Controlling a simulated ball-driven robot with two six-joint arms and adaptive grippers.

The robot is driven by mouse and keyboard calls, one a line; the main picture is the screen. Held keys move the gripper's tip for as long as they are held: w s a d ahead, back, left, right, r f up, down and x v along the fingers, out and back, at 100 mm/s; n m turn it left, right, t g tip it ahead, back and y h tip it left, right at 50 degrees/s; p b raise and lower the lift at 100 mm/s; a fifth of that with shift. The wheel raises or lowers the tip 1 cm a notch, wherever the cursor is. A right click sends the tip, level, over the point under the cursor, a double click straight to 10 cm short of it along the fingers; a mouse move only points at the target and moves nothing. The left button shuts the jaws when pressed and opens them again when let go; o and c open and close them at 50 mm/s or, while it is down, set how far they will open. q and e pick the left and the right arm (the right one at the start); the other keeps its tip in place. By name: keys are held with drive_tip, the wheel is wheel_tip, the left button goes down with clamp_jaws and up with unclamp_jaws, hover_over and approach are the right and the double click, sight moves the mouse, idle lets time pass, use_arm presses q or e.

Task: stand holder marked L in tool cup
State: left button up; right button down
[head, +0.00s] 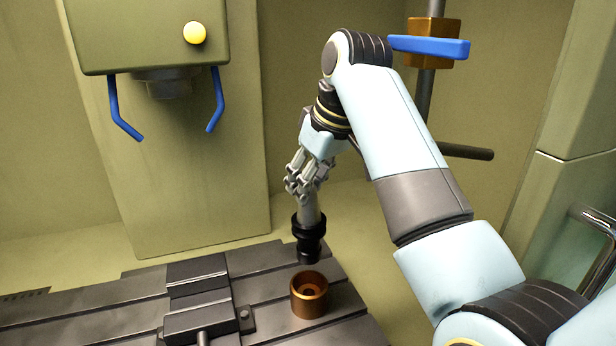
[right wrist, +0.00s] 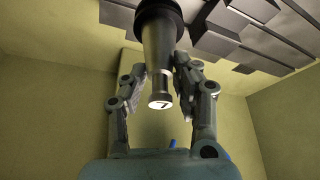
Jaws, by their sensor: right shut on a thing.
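My right gripper (head: 305,187) is shut on a tool holder (head: 309,228) with a grey tapered shank and a black flanged lower end. The holder hangs close to upright, black end down, behind and above the tool cup. In the right wrist view, the holder (right wrist: 158,48) sits between the fingers. A white disc on its shank end bears a dark mark like an L, seen turned. The tool cup (head: 309,305) is a copper-coloured round cup with a hole, standing on the slotted table. The holder is apart from the cup. My left gripper is not in view.
The dark slotted table (head: 262,291) carries a black vise (head: 197,295) left of the cup. A green machine head (head: 148,40) with blue hooks hangs at the back left. A blue bar (head: 430,47) on a post stands behind my right arm.

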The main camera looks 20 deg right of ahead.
sight(309, 227)
drive_tip(key=shift+f, duration=2.7)
drive_tip(key=shift+f+b, duration=0.35)
drive_tip(key=shift+f, duration=1.45)
drive_tip(key=shift+f+p, duration=0.1)
drive_tip(key=shift+p, duration=0.3)
drive_tip(key=shift+f, duration=0.25)
